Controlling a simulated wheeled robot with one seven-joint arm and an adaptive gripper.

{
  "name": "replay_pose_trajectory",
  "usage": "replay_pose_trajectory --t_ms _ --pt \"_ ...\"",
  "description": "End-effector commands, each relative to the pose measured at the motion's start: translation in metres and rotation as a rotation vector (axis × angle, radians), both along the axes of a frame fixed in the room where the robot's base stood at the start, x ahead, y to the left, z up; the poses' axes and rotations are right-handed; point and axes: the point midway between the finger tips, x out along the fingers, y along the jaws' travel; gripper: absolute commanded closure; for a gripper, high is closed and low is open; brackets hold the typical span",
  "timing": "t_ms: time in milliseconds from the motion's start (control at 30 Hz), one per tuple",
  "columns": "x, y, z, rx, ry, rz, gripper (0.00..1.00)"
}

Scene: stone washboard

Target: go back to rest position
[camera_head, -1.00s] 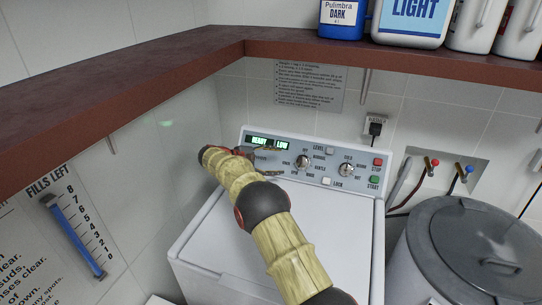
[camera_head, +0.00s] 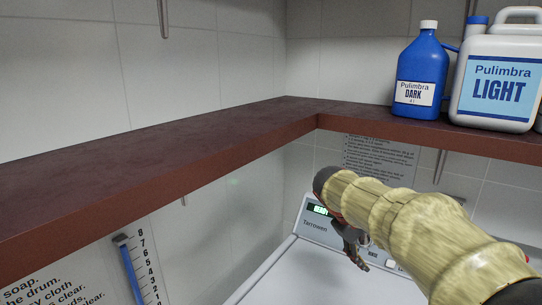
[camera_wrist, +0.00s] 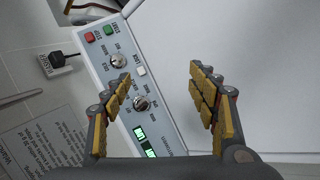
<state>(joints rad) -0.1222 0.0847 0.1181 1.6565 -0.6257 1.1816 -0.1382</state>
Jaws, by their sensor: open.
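My gripper (camera_head: 352,246) is at the end of my arm, in front of the washing machine's control panel in the head view. In the wrist view my gripper (camera_wrist: 160,85) is open, with its two yellow-padded fingers wide apart and nothing between them. The washing machine (camera_head: 325,275) stands below, partly hidden by my arm. Its panel (camera_wrist: 125,75) shows in the wrist view with knobs, a red and a green button and a lit display.
A reddish-brown corner shelf (camera_head: 190,150) runs along both walls above the machine. A blue Pulimbra Dark bottle (camera_head: 420,70) and a white Pulimbra Light jug (camera_head: 497,85) stand on it. A blue-barred fill gauge (camera_head: 133,270) is on the left wall.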

Motion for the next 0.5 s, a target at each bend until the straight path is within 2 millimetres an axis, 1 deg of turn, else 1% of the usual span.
replay_pose_trajectory --t_ms 33,233,367,500 --pt "-0.021 0.001 0.006 0.037 -0.02 -0.015 0.41" --pt "-0.093 0.012 0.01 0.19 -0.096 -0.074 0.41" --pt "-0.139 0.022 0.009 0.289 -0.149 -0.114 0.41" --pt "-0.186 0.034 0.001 0.394 -0.205 -0.16 0.41"
